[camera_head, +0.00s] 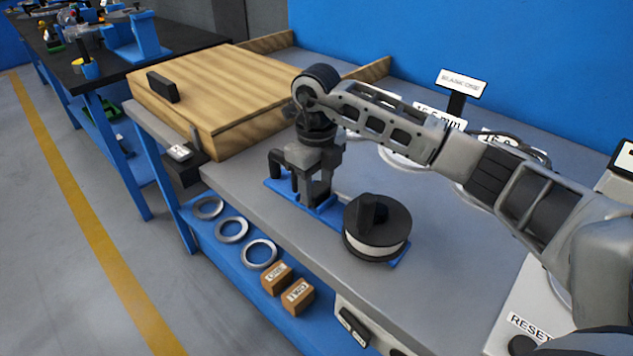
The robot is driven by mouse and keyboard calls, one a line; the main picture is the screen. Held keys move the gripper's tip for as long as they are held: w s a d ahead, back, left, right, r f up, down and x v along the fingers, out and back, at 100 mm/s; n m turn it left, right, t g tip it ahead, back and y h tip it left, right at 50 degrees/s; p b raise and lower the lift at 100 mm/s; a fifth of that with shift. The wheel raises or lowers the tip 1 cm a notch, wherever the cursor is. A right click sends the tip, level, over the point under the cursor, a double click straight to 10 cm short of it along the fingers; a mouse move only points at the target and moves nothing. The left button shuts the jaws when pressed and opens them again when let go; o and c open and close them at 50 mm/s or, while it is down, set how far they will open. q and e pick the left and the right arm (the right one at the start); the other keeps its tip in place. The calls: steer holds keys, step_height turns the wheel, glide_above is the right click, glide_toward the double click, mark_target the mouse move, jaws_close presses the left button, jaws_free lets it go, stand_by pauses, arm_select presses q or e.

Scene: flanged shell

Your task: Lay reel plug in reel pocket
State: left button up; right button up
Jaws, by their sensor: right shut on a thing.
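My right gripper (316,198) points down over the left end of a blue plate (272,186) on the grey workbench. It is shut on a small part, mostly hidden between and behind the fingers. I cannot tell for sure whether that part is the reel plug. A round reel-shaped piece (377,246), with black flanges, a pale band and a dark block on top, sits upright at the plate's right end, apart from the gripper. I cannot make out an empty reel pocket. My left gripper is not in view.
A wooden box (215,92) with a dark handle stands at the bench's left end. Labelled stands (461,84) are behind my right arm. Metal rings (232,230) and small labelled boxes (277,278) lie on the blue lower shelf. The bench front near the reel-shaped piece is clear.

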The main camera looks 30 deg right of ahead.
mark_target(317, 188)
steer(key=shift+f, duration=0.2)
steer(key=o, duration=1)
steer(key=shift+r, duration=0.1)
steer(key=shift+o, duration=0.2)
steer(key=shift+r, duration=0.2)
step_height(317, 188, up, 12)
